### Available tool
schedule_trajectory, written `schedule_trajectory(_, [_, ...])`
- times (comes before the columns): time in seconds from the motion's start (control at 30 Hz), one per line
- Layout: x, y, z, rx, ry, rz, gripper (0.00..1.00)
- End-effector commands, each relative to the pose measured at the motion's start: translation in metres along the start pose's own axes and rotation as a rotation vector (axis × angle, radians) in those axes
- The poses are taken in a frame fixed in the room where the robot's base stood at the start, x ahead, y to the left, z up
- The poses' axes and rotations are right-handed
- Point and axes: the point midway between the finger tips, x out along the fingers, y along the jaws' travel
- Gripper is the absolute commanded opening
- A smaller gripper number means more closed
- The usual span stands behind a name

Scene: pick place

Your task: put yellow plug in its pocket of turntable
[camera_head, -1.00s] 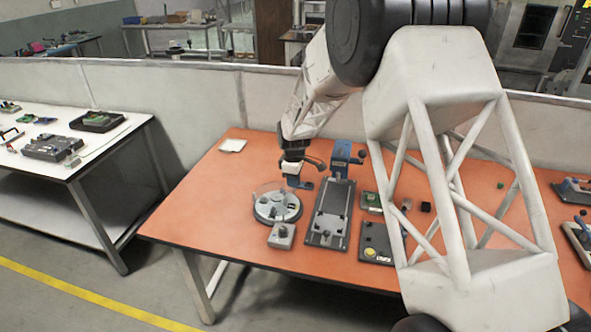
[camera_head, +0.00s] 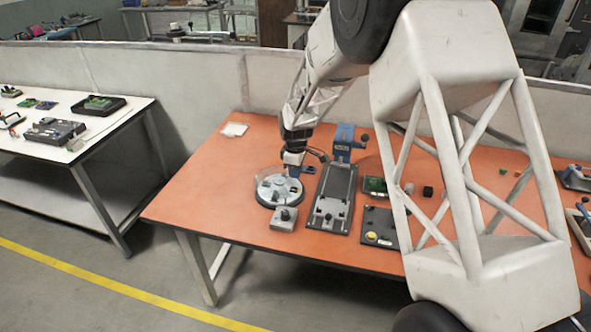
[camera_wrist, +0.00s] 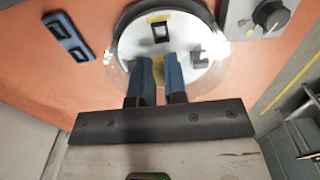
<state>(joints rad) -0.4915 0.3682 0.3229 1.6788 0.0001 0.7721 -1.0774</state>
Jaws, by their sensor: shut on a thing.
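The turntable (camera_head: 264,198) is a round pale grey disc on the orange table, left of centre in the head view. It also fills the upper middle of the wrist view (camera_wrist: 128,50). A dark square pocket with a yellow mark (camera_wrist: 159,32) shows on it. My gripper (camera_wrist: 160,62) points down over the disc, its two blue fingers shut on the yellow plug (camera_wrist: 159,68). Only a sliver of the plug shows between the fingers. I cannot tell whether the plug touches the disc. In the head view my gripper (camera_head: 293,172) hides part of the turntable.
A grey box with a black knob (camera_head: 284,218) stands in front of the turntable. A dark plate fixture (camera_head: 331,203) with a blue clamp (camera_head: 344,145) is to the right. A blue two-hole holder (camera_wrist: 69,36) lies beside the disc.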

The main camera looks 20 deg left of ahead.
Motion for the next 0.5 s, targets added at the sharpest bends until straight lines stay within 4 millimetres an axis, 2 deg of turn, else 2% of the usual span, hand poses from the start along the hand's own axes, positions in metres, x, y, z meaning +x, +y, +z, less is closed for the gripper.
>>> schedule_trajectory(0.5, [0.032, 0.000, 0.000, 0.000, 0.000, -0.001, 0.00])
